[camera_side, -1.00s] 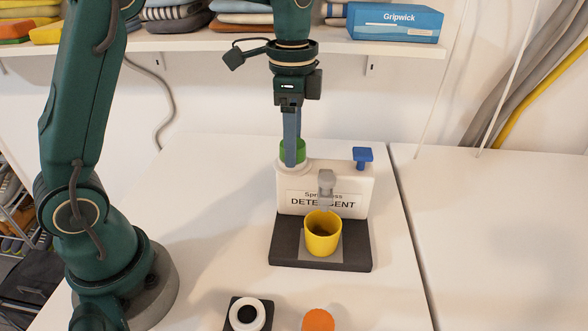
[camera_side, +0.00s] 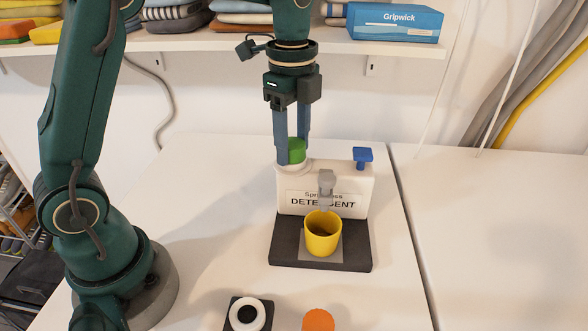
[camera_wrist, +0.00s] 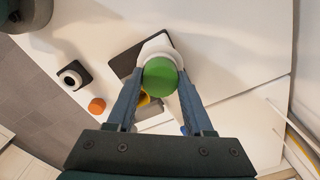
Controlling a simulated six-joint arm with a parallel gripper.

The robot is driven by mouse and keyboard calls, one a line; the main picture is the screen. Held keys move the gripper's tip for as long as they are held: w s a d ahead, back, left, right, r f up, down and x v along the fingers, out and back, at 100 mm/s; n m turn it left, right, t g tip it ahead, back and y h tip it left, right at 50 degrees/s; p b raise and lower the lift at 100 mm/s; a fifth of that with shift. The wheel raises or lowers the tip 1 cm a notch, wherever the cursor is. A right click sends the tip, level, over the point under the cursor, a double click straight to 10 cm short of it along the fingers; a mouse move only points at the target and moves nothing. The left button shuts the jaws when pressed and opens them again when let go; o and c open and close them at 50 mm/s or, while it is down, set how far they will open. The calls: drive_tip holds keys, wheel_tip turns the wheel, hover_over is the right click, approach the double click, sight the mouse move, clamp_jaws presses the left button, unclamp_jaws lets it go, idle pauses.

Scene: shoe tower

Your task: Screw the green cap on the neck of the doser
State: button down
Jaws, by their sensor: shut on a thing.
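The green cap (camera_side: 296,150) sits at the top of the doser's neck (camera_side: 291,168), at the left end of the white detergent doser (camera_side: 340,186). I cannot tell how far it is threaded. My gripper (camera_side: 292,160) points straight down with a finger on either side of the cap, shut on it. In the wrist view the cap (camera_wrist: 160,76) is a round green top between the two fingertips (camera_wrist: 160,82), with the pale neck rim showing behind it. The doser has a grey spout (camera_side: 326,183) and a blue knob (camera_side: 362,156).
A yellow cup (camera_side: 322,234) stands under the spout on the dark base (camera_side: 290,256). A white ring on a black block (camera_side: 247,315) and an orange cap (camera_side: 318,320) lie at the front. A shelf (camera_side: 220,44) runs behind; the table's right side is clear.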

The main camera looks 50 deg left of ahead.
sight(293, 143)
drive_tip(key=shift+a+f, duration=0.1)
drive_tip(key=shift+f, duration=0.2)
drive_tip(key=shift+c, duration=2.3)
unclamp_jaws()
drive_tip(key=shift+o, duration=1.3)
drive_tip(key=shift+s, duration=0.1)
drive_tip(key=shift+r, duration=4.65)
